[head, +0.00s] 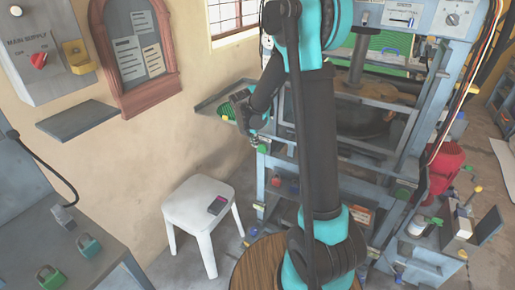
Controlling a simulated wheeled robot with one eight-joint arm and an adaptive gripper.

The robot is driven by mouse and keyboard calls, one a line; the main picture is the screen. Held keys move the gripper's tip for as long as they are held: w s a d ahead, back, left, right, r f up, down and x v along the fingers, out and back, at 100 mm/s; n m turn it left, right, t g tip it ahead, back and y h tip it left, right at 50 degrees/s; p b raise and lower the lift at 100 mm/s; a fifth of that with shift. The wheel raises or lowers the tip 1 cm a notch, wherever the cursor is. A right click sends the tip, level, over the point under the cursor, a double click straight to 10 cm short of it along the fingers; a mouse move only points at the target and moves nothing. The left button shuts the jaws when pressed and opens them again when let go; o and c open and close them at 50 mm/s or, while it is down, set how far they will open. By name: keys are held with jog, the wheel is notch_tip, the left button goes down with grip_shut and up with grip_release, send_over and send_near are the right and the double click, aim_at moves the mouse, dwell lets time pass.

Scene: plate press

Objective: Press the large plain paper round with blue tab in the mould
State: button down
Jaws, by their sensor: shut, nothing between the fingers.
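The press is a blue-grey frame (440,85) right of centre, with a dark vertical ram (359,58) above a brownish round plate. A dark round part, perhaps the mould, sits lower in the frame (365,120), partly hidden by my arm. I cannot make out the large plain paper round or its blue tab. My gripper (256,141) is shut and empty, pointing down at the press's front left corner, beside a small side tray (212,101). I cannot tell whether it touches the press.
A green coiled thing (226,113) lies by the side tray. A main supply box (35,50) hangs on the left wall. A red container (443,168) stands at right. Floor shows between stool and press.

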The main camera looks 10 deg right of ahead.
jog(key=shift+v, duration=1.15)
jog(key=shift+s, duration=0.1)
jog(key=s+d+m+y, duration=0.1)
jog(key=s+d+m, duration=0.3)
jog(key=s+m, duration=1)
jog(key=s+d+f+m+y, duration=0.1)
jog(key=s+d+m, duration=0.3)
jog(key=s+m, duration=1)
jog(key=shift+d+m+t, duration=0.25)
jog(key=shift+m+t, duration=0.15)
jog(key=shift+f, duration=0.1)
